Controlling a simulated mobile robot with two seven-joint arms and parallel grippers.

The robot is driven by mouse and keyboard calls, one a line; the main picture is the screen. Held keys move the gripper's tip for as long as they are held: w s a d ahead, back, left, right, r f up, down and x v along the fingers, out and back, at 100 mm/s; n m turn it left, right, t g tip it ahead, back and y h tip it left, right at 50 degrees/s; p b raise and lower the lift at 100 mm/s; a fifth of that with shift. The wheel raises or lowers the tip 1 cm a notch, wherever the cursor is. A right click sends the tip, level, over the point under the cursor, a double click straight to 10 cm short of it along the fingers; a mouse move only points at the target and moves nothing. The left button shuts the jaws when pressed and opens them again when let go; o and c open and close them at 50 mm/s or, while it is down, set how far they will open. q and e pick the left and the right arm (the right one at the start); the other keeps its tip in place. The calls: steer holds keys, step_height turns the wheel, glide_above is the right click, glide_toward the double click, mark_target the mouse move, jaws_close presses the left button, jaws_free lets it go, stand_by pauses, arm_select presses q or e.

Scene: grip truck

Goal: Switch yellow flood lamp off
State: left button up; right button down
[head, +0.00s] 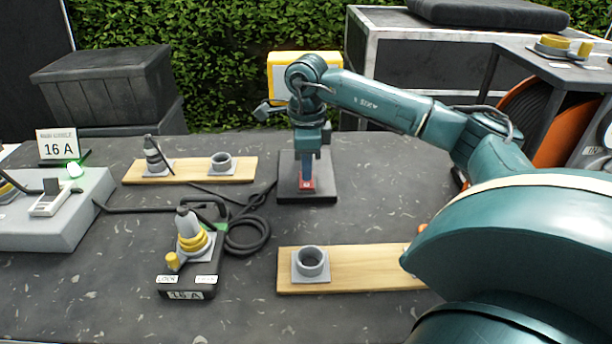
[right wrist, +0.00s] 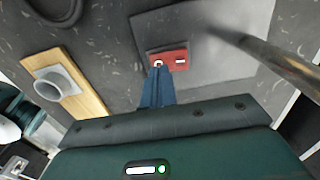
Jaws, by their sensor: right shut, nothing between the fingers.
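The yellow flood lamp (head: 334,59) stands at the back of the table, its yellow frame partly hidden by my right arm. Its dark base plate (head: 322,195) lies flat on the table. A red rocker switch (head: 306,186) with white marks is on the base; it also shows in the right wrist view (right wrist: 181,61). My right gripper (head: 306,178) points down, shut and empty, with its fingertips at the switch. In the right wrist view the blue fingertips (right wrist: 157,68) overlap the switch's left part; I cannot tell whether they touch. Whether the lamp is lit is unclear. My left gripper is not in view.
A wooden board with a grey ring (head: 311,263) lies in front. Another wooden board (head: 190,172) is at left. A black-based yellow connector (head: 190,245) and coiled cable (head: 247,235) lie left of the lamp. A grey box (head: 60,225) stands at far left.

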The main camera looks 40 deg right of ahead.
mark_target(306, 184)
steer(key=shift+r+p, duration=1.95)
steer(key=shift+r, duration=0.8)
steer(key=shift+r, duration=0.1)
